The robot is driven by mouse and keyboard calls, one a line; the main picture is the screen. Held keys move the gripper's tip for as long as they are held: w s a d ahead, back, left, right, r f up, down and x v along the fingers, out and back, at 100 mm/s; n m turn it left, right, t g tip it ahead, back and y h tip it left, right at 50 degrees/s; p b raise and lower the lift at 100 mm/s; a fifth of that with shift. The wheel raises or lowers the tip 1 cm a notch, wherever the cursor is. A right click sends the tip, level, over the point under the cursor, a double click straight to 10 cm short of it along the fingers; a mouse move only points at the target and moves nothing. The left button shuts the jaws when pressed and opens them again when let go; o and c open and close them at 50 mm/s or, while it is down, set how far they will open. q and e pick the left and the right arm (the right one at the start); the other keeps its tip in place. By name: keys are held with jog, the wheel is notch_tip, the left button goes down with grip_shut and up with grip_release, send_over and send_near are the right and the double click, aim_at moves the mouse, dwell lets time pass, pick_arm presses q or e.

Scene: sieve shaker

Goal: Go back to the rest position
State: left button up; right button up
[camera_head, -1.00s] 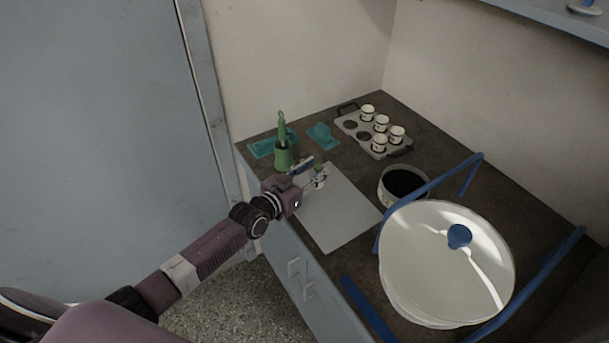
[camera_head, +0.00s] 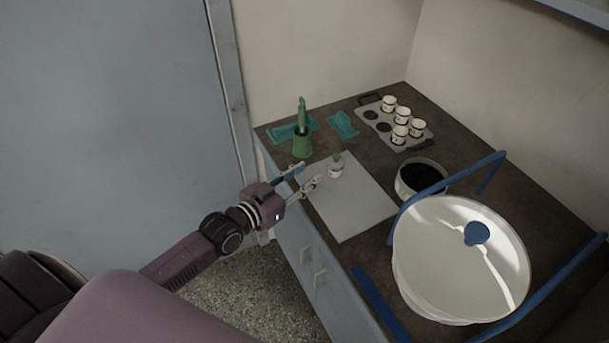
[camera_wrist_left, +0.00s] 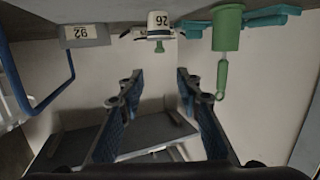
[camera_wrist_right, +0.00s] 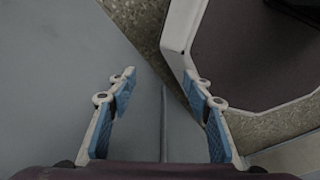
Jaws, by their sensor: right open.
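My left gripper (camera_head: 308,175) is over the near left edge of the pale board. Its fingers are apart and empty, as the left wrist view (camera_wrist_left: 160,82) also shows. A small white cup with a green piece on top (camera_head: 336,171) stands on the board, just beyond the fingertips and apart from them. The left wrist view shows this cup upside down with a number on it (camera_wrist_left: 158,20). My right gripper (camera_wrist_right: 163,85) is outside the head view; in its wrist view it is open, with nothing between its fingers.
A green holder (camera_head: 302,146), teal pieces (camera_head: 342,125) and a rack (camera_head: 386,139) with several white cups stand at the back. A dark-filled bowl (camera_head: 402,191) and a large white pan (camera_head: 440,285) between blue bars are at the right. Pale board (camera_head: 352,216) is mostly clear.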

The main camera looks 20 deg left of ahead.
dwell(0.4)
pick_arm(q)
jog(key=s+d+f+g+y, duration=0.1)
jog(key=s+d+f+g, duration=0.5)
jog(key=s, duration=0.5)
jog(key=s+a+f+n+g+y, duration=0.1)
jog(key=s+g+y, duration=0.15)
jog(key=s, duration=0.65)
jog(key=s+a+f+n+g+y, duration=0.15)
jog(key=s+g, duration=0.25)
jog(key=s, duration=0.6)
notch_tip(320, 180, down, 25)
jog(key=m, duration=0.1)
jog(key=s+a+f+g, duration=0.2)
jog(key=s+a+f, duration=0.1)
jog(key=s+f, duration=1.5)
jog(key=shift+s+a, duration=0.2)
jog(key=shift+s, duration=0.05)
